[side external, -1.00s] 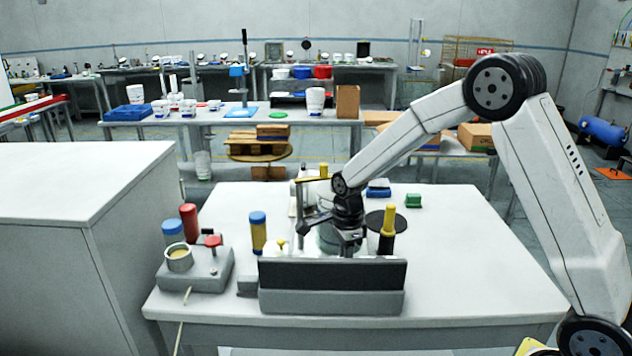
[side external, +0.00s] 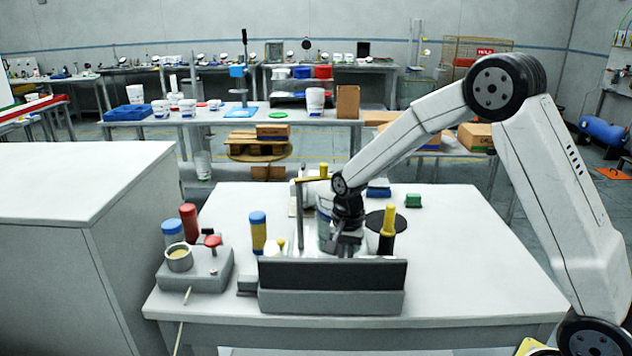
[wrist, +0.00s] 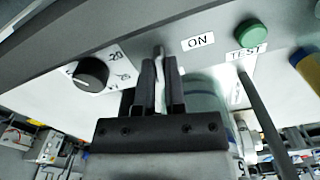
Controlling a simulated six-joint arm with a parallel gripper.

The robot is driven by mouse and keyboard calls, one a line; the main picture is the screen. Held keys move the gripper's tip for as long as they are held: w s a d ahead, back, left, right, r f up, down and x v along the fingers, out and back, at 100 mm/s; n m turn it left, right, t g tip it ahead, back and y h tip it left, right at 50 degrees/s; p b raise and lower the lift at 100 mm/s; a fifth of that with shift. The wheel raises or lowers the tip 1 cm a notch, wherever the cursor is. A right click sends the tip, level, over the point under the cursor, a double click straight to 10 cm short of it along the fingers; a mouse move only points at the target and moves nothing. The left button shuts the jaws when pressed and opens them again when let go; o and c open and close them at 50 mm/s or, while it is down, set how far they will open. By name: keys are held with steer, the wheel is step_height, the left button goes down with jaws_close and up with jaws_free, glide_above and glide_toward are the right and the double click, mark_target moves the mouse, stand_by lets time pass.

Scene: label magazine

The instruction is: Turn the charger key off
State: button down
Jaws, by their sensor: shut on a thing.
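Only the end of the key shows between the fingers. An ON label (wrist: 197,42) is just right of it. A black dial (wrist: 92,73) with numbers around it is to the left. A green button (wrist: 250,33) marked TEST is to the right. In the side view the charger (side external: 333,302) shows its grey and black back. My gripper (side external: 347,246) is just behind it, with its fingertips hidden.
A yellow-topped black cylinder (side external: 388,228) stands close right of my gripper. The table's right side (side external: 480,260) is clear.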

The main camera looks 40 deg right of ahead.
steer(key=shift+n, duration=1.3)
steer(key=c, duration=0.7)
jaws_free()
steer(key=shift+r, duration=0.1)
steer(key=shift+r, duration=3.9)
